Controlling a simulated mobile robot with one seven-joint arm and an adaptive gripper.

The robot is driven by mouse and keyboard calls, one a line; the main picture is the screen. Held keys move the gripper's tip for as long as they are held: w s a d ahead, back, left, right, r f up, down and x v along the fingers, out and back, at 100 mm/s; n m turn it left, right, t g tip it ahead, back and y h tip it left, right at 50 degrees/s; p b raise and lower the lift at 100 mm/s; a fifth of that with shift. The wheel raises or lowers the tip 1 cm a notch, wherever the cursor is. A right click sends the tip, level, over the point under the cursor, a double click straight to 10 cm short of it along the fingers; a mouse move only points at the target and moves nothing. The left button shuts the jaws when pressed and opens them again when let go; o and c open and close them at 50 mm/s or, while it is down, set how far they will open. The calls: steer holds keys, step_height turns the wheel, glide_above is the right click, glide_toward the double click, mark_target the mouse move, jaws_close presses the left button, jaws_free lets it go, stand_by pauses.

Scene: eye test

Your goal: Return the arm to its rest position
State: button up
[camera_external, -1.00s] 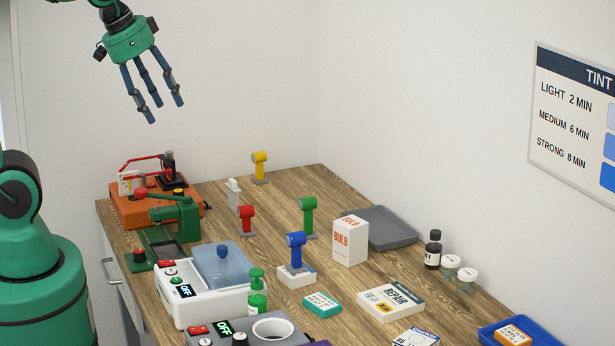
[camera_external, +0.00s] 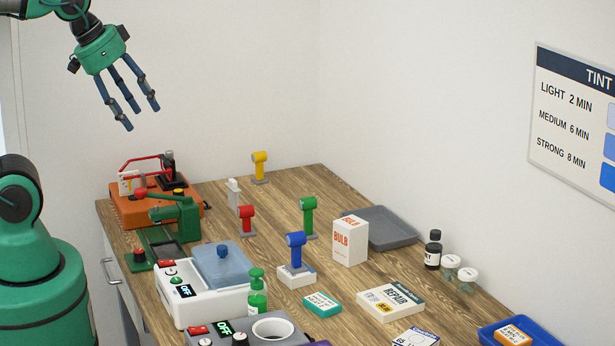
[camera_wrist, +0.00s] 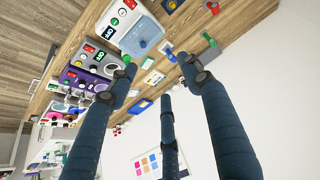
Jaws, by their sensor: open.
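My gripper (camera_external: 136,110) hangs in the air at the upper left of the external view, above and behind the bench's far left end. Its three long blue fingers are spread open and hold nothing. In the wrist view my gripper (camera_wrist: 165,85) shows its fingers apart, with the bench and the wall beyond them. My arm's green base stands at the left edge of the external view.
The wooden bench (camera_external: 330,187) carries an orange device (camera_external: 135,212), a green press (camera_external: 188,222), a white machine with a blue lid (camera_external: 222,265), a BULB box (camera_external: 350,242), a grey tray (camera_external: 385,230) and a blue tray (camera_external: 548,338). The air around my gripper is clear.

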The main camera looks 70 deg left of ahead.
step_height(320, 180, down, 3)
steer(key=shift+f+b, duration=0.1)
steer(key=shift+b, duration=1.15)
